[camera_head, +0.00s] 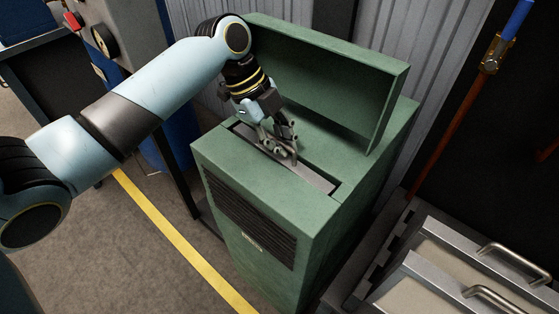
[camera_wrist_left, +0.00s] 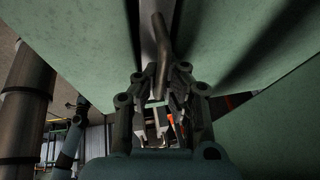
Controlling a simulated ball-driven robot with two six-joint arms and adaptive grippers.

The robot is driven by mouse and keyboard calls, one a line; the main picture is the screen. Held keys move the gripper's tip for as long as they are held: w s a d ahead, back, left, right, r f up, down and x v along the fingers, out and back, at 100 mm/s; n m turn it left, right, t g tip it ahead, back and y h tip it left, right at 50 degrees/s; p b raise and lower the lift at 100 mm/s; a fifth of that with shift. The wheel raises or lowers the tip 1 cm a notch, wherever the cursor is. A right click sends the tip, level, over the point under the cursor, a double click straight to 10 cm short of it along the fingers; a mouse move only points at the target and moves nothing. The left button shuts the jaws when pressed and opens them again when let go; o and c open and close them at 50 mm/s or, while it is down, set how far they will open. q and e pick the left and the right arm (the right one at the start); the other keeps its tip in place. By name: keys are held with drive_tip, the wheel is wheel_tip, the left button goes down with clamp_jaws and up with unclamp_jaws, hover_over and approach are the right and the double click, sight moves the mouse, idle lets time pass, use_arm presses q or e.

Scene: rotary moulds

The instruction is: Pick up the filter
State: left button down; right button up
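The filter (camera_head: 312,177) is a flat grey piece sitting in the long slot in the top of the green cabinet (camera_head: 324,222). Its bent grey handle (camera_wrist_left: 161,58) shows in the left wrist view. My left gripper (camera_head: 284,152) is low over the slot, pointing down at the filter; it also shows in the left wrist view (camera_wrist_left: 160,72). Its fingers stand on either side of the handle with a gap between them, and no firm grip shows. The fingers hide part of the filter in the head view. My right gripper is not in view.
The cabinet's hinged lid (camera_head: 330,75) stands open behind the slot, close to my left gripper. Metal drawers with handles (camera_head: 510,258) are at the lower right. A pipe with a blue upper part (camera_head: 491,58) stands at the right. A yellow floor line (camera_head: 180,240) runs on the left.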

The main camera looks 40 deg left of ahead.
use_arm(q)
drive_tip(key=shift+r, duration=0.1)
wheel_tip(320, 180, up, 28)
drive_tip(key=p, duration=0.7)
drive_tip(key=shift+s, duration=0.1)
idle(1.4)
